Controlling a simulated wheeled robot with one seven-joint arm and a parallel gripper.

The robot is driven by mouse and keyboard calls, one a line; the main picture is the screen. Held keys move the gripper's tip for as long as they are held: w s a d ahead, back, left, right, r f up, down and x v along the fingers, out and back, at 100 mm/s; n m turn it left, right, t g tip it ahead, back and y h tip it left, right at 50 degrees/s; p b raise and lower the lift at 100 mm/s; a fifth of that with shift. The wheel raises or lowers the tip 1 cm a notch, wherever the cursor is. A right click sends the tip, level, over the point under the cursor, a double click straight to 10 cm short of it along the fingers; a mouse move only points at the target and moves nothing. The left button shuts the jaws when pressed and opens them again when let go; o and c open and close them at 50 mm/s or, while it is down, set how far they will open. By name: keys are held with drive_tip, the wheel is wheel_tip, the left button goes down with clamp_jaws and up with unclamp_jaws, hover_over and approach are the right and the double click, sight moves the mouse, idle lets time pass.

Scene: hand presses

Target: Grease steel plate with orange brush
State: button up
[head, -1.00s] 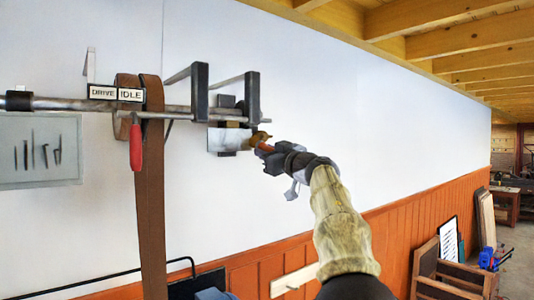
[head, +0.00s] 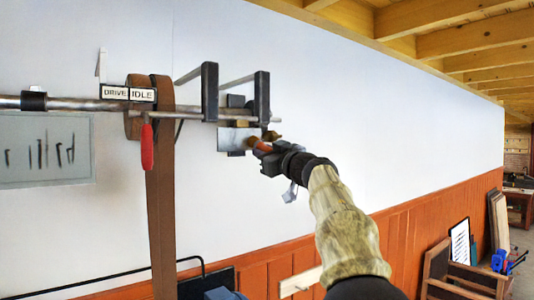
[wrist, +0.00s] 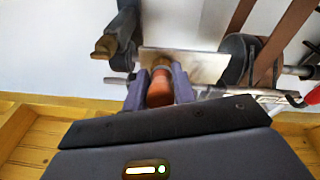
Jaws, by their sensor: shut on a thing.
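My gripper (head: 262,150) is at the plate's right side, shut on the orange brush (wrist: 159,88). In the wrist view the two fingers (wrist: 158,92) hold the orange handle from either side. The brush's tan bristle end (head: 251,142) overlaps the plate's edge in both views. I cannot tell for sure whether it touches the surface.
A brown belt (head: 160,215) and a red handle (head: 147,147) hang to the left. A tool panel (head: 45,173) is at far left. The wall to the right is clear.

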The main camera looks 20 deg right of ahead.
drive_tip(key=shift+s+a, duration=0.25)
drive_tip(key=shift+a, duration=0.55)
drive_tip(key=shift+s+a, duration=0.25)
drive_tip(key=shift+a, duration=0.5)
drive_tip(key=shift+s+a, duration=0.3)
drive_tip(key=shift+a, duration=0.55)
drive_tip(key=shift+s+a, duration=0.25)
drive_tip(key=shift+a, duration=0.6)
drive_tip(key=a, duration=0.1)
drive_tip(key=s+a, duration=0.1)
drive_tip(key=a, duration=0.1)
drive_tip(key=shift+a, duration=0.15)
drive_tip(key=shift+r, duration=0.1)
drive_tip(key=shift+r, duration=0.4)
